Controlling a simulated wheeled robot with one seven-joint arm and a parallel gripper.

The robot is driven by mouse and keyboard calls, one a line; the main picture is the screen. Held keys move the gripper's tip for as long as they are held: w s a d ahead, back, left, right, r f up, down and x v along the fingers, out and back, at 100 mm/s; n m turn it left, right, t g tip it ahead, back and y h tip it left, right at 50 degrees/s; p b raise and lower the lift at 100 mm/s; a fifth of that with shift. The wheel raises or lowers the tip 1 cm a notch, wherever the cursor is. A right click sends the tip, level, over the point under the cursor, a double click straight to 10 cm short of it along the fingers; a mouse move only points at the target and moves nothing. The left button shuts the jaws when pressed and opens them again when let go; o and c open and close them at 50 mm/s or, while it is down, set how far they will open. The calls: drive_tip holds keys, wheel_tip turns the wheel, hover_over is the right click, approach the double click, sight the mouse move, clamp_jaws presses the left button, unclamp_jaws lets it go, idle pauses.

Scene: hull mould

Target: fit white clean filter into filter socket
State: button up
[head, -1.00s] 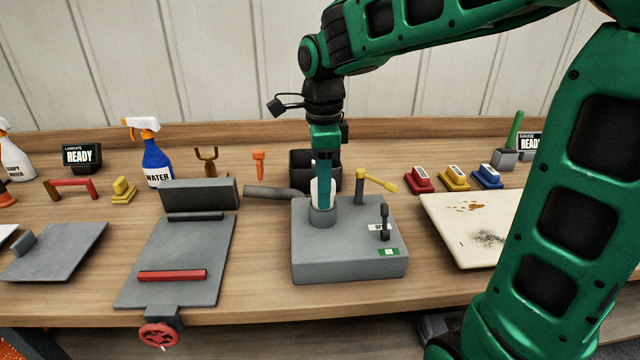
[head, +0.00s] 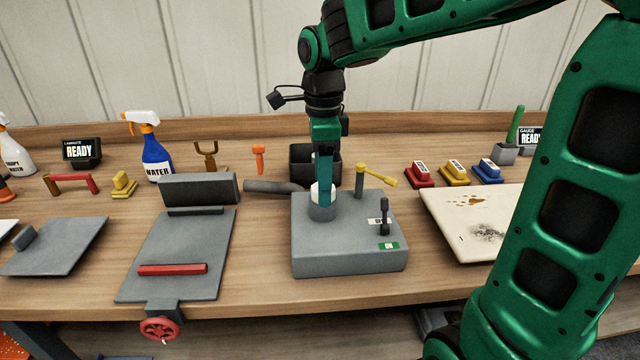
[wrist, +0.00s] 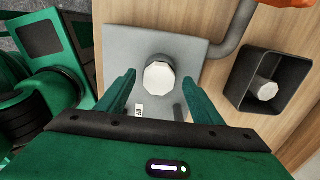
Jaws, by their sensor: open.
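The white filter (wrist: 159,76) sits upright in the round grey filter socket (head: 321,212) on top of the grey machine block (head: 350,250). In the head view only a small white part of the filter (head: 315,192) shows above the socket rim, partly hidden by a finger. My gripper (wrist: 157,79) is open above the block, with one finger on each side of the filter. In the wrist view a gap shows between each finger and the filter. How deep the filter sits is hard to tell.
A yellow-handled lever (head: 376,175) and a black lever (head: 384,216) stand on the block, right of the socket. A grey pipe (head: 270,187) runs behind left. A dark bin (wrist: 240,92) behind holds another whitish piece (wrist: 265,90). A stained board (head: 475,225) lies right.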

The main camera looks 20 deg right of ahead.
wheel_tip(320, 180, up, 10)
drive_tip(key=shift+f, duration=0.2)
idle(0.6)
